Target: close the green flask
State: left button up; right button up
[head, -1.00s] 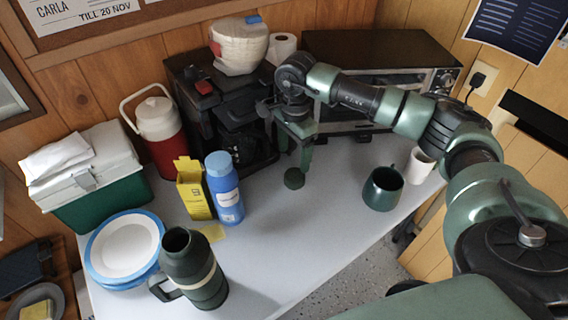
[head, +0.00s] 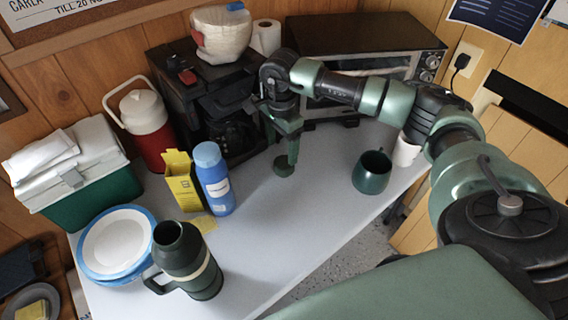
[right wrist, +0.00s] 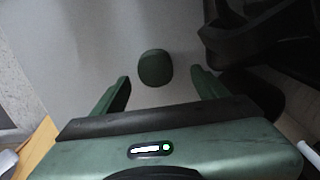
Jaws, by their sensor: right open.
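The green flask (head: 198,271) stands upright at the near left of the table, with its top open and its handle to the left. A dark green round lid (head: 284,165) lies apart from it on the table, in front of the coffee machine. My right gripper (head: 283,148) points down just over the lid. In the right wrist view the lid (right wrist: 155,68) shows between and slightly beyond the two spread fingers (right wrist: 160,84), with gaps on both sides. The gripper is open and empty. My left gripper is not in view.
Plates (head: 117,243) lie left of the flask. A green mug (head: 372,173) stands right of the lid. A black coffee machine (head: 205,100) is behind. The front middle of the table is clear.

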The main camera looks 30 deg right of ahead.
aim_at(284, 161)
jog(key=f, duration=0.2)
jog(key=f+p, duration=0.1)
jog(key=f, duration=0.1)
jog(key=shift+s+d, duration=0.1)
jog(key=shift+s, duration=0.3)
jog(key=shift+f, duration=0.65)
jog(key=c, duration=1.6)
jog(key=shift+o, duration=0.2)
notch_tip(284, 161, up, 10)
jog(key=b, duration=0.1)
jog(key=shift+r, duration=0.1)
